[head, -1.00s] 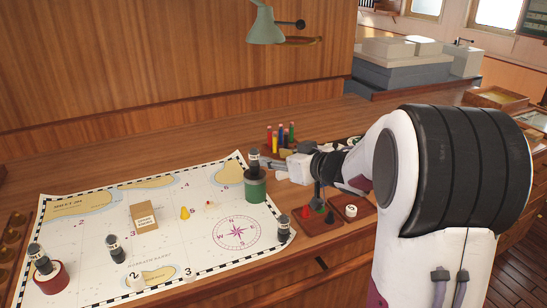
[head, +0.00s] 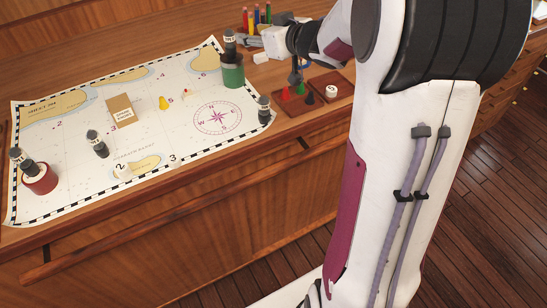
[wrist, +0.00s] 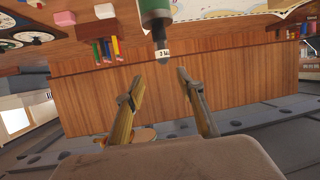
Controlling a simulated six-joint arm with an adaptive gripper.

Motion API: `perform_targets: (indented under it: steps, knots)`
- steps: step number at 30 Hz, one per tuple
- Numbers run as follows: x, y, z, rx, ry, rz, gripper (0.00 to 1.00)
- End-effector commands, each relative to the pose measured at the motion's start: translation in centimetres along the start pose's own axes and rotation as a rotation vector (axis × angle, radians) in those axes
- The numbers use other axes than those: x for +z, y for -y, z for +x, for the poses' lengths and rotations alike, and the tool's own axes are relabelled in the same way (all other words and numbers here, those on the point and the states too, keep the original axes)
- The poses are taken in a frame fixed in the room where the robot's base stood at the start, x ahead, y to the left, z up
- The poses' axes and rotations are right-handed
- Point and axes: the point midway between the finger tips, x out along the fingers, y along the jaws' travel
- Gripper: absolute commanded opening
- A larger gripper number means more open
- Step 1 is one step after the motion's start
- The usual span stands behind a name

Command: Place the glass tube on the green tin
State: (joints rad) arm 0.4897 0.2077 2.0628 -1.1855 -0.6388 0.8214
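A dark glass tube with a white label (head: 229,42) stands upright on the green tin (head: 232,75), at the chart's upper right corner. My gripper (head: 243,42) is right of the tube at about its height. In the wrist view, upside down, the green tin (wrist: 154,8) is at the top and the tube (wrist: 162,46) points down from it. My gripper (wrist: 159,76) is open there, its fingers apart with nothing held between them. The tube lies just beyond the fingertips, in line with the gap.
Similar dark tubes stand on the red tin (head: 40,179), on the chart (head: 150,130) and at its right edge (head: 264,110). A small cardboard box (head: 121,109) sits on the chart. Colored pens (head: 256,17) are behind my gripper; a wooden tray (head: 310,97) with game pieces is to the right.

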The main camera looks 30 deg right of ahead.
Motion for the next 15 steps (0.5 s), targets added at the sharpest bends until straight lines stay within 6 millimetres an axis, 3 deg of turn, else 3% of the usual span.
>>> perform_targets:
  steps: [7,15]
  knots:
    - [-2.2,0.1,-2.8,0.143,0.018,-0.029,0.38]
    - [-2.5,1.0,-7.7,0.298,0.091,-0.027,0.38]
